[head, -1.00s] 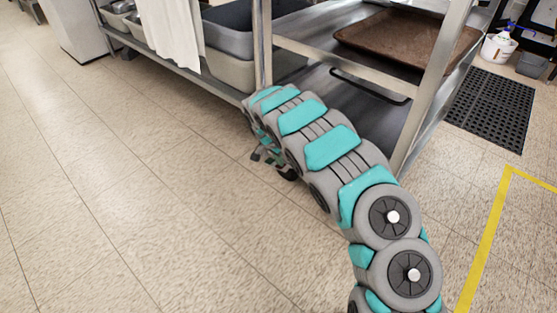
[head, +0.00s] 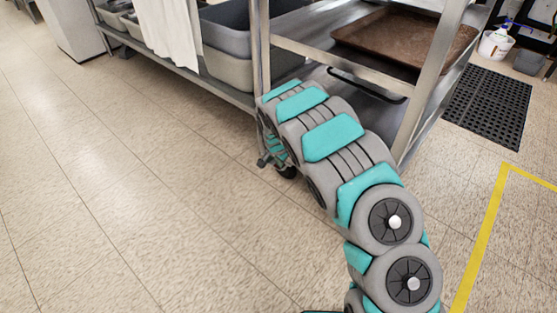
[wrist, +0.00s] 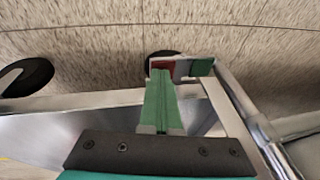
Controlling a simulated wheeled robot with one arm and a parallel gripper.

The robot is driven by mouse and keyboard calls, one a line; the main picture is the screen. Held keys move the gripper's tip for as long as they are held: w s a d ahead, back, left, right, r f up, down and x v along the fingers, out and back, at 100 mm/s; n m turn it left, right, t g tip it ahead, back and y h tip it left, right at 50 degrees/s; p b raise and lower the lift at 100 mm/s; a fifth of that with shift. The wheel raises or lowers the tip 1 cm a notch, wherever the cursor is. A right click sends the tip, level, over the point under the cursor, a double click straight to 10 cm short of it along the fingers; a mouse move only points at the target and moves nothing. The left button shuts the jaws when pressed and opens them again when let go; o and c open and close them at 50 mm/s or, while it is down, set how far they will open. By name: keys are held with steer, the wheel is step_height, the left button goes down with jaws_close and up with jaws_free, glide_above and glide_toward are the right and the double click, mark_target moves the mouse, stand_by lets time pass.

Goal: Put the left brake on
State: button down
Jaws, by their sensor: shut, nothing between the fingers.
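In the wrist view a small pedal has a red end (wrist: 164,65) and a green end (wrist: 201,67), beside a black caster wheel (wrist: 160,54) under the cart's corner. My gripper (wrist: 162,76) is shut and empty. Its green fingertips are at the red end, touching or nearly touching it; I cannot tell which. In the head view a dark caster (head: 287,172) shows low at the foot of the cart's near post, and my arm hides most of the gripper and the pedal.
The metal cart (head: 432,85) holds a brown tray (head: 400,42) on its shelf. A second caster wheel (wrist: 27,82) shows in the wrist view. Grey tubs (head: 228,68) and a white cloth (head: 170,38) are behind left. A black mat (head: 488,105) lies right. The floor at left is clear.

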steer(key=shift+s+d+f+b, duration=0.15)
steer(key=shift+d+f+b, duration=0.1)
steer(key=shift+f+b, duration=0.2)
steer(key=shift+d+f, duration=0.1)
stand_by(0.6)
steer(key=d+p+v, duration=0.1)
steer(key=d+v, duration=0.1)
steer(key=v, duration=1.1)
steer(key=shift+s+d+r+p, duration=0.15)
steer(key=shift+s+r+p, duration=0.15)
steer(key=shift+s, duration=0.25)
